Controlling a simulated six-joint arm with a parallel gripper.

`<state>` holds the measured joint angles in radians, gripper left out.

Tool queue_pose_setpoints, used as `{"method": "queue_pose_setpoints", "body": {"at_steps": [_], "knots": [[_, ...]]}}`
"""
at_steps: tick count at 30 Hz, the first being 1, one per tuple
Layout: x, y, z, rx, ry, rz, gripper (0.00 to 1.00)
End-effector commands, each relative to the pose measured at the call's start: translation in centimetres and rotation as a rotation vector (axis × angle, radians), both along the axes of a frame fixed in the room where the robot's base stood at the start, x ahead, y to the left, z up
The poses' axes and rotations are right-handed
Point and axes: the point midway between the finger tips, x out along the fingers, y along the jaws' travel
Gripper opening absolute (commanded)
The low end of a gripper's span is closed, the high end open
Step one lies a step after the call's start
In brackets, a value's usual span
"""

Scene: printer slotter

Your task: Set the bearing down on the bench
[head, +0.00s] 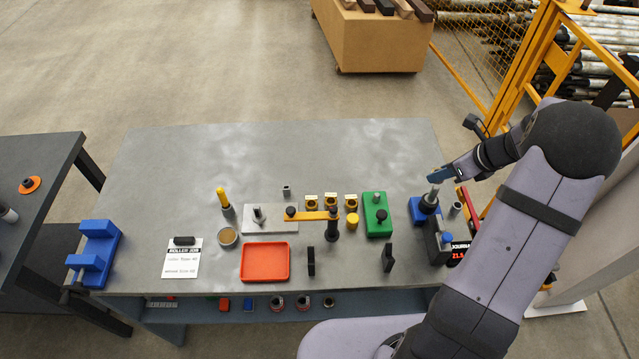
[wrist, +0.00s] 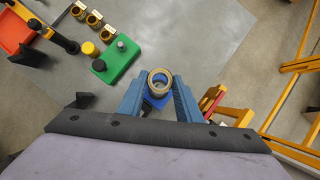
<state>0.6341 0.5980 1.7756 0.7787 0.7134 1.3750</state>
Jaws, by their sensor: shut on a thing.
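The bearing (wrist: 160,83), a metal ring with a tan rim and a dark bore, sits between the two blue fingers of my gripper (wrist: 159,92) in the wrist view. The fingers are shut on it. In the head view my gripper (head: 437,177) is at the right end of the grey bench (head: 330,150), over or close to a blue fixture (head: 418,210) with a black round part. Blue shows just below the bearing in the wrist view. I cannot tell whether the bearing touches the fixture. The bearing is not clearly distinguishable in the head view.
A green block (head: 377,222) with a metal peg and black knob stands left of the fixture. The bench's back is clear. A yellow frame (head: 520,75) stands beyond the right edge.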

Motion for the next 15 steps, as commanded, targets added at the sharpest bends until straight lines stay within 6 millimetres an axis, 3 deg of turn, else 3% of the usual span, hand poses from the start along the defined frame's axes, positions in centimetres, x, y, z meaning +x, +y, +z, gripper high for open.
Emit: {"method": "queue_pose_setpoints", "body": {"at_steps": [5,9,11,15], "knots": [[2.1,4.0,-1.0,-0.003,-0.004,0.094,0.08],[3.4,9.5,-1.4,-0.002,-0.003,0.207,0.08],[2.9,12.2,-2.0,0.0,-0.001,0.262,0.08],[-0.2,17.8,-3.7,0.002,0.002,0.41,0.08]]}}
